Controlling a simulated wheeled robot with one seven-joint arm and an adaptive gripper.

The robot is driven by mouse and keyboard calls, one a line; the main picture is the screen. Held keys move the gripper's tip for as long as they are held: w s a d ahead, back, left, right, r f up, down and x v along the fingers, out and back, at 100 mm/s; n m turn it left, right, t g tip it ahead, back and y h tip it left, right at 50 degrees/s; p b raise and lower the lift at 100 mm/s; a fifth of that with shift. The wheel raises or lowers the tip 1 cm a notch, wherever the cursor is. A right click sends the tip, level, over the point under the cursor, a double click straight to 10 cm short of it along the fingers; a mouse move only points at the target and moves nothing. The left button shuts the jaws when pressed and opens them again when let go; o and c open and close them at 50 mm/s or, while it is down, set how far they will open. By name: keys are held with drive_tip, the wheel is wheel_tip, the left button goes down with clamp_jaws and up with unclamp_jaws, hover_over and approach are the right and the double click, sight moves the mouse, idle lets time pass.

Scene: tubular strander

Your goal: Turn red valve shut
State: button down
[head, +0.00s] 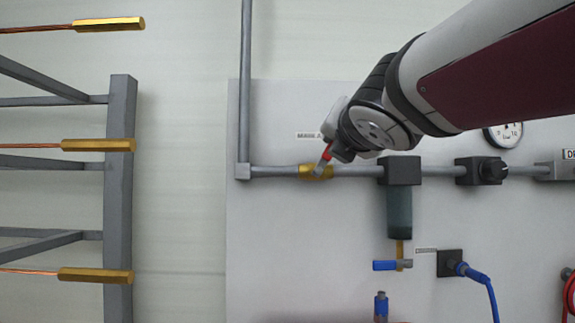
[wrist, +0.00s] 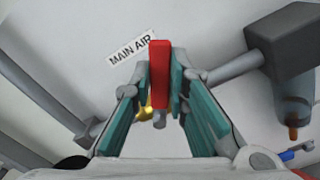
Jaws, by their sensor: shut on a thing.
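The red valve handle (head: 326,154) sits on a brass valve body (head: 316,172) in the grey horizontal pipe on the white panel. In the head view the handle is tilted, its red end up and to the right of the brass body. In the wrist view the red handle (wrist: 159,75) stands between the teal finger pads. My gripper (wrist: 178,85) is shut on the handle. In the head view my gripper (head: 334,152) is at the handle's upper end and hides part of it. The brass body is mostly hidden in the wrist view.
A "MAIN AIR" label (wrist: 131,49) is beside the handle. Right along the pipe are a filter unit (head: 400,171), a black regulator (head: 481,171) and a gauge (head: 503,134). A blue-handled valve (head: 386,265) is below. A grey rack post (head: 119,200) with brass-ended rods stands left.

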drive_tip(key=shift+a+r+n+p, duration=0.1)
drive_tip(key=shift+a+n+p, duration=0.1)
drive_tip(key=shift+a+n, duration=0.6)
drive_tip(key=shift+a+r+n+p, duration=0.2)
drive_tip(key=shift+a+n, duration=0.1)
drive_tip(key=shift+n, duration=0.95)
drive_tip(key=shift+a+r+n+p, duration=0.1)
drive_tip(key=shift+a+n+p, duration=0.1)
drive_tip(key=shift+a+n, duration=0.6)
drive_tip(key=shift+d+f+n, duration=0.1)
drive_tip(key=shift+d+n, duration=0.1)
drive_tip(key=shift+n, duration=0.15)
drive_tip(key=c, duration=1.5)
unclamp_jaws()
drive_tip(key=shift+c, duration=0.2)
drive_tip(key=s, duration=1.2)
